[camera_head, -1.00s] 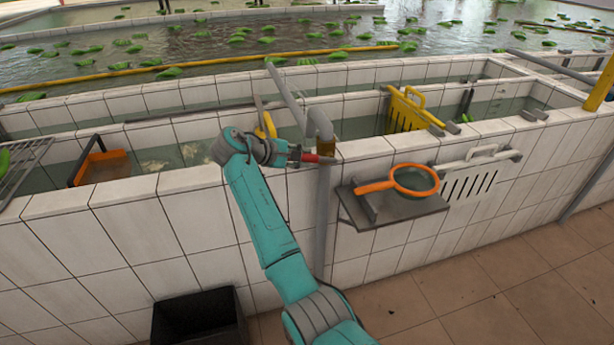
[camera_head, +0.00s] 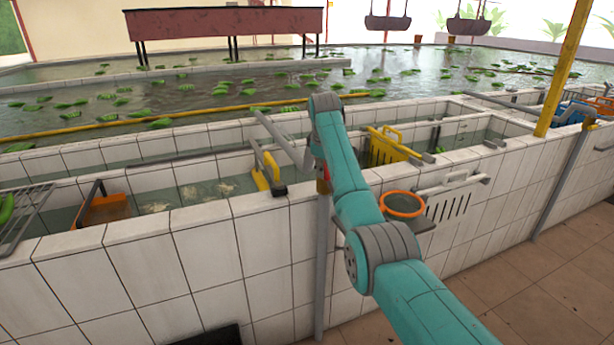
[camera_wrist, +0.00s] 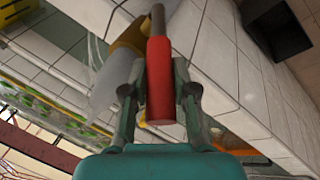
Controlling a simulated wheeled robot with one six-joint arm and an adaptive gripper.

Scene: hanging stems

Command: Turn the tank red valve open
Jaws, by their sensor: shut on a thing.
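The red valve handle (camera_wrist: 160,80) lies lengthwise between the two fingers of my gripper (camera_wrist: 158,72) in the wrist view, and the gripper is shut on it. A grey stem sticks out of the handle's far end. A yellow-brown fitting (camera_wrist: 130,38) and a pale pipe (camera_wrist: 104,84) lie beside the handle. In the head view, only a small red patch of the handle (camera_head: 323,186) shows by the upright grey pipe (camera_head: 322,255) at the tank wall. My teal arm hides most of the gripper and valve there.
The white tiled tank wall (camera_head: 270,232) runs across the view. A yellow-handled tool (camera_head: 268,170) stands left of the pipe. An orange-rimmed net (camera_head: 402,204) lies on a shelf to the right. A black crate (camera_wrist: 274,25) shows in the wrist view.

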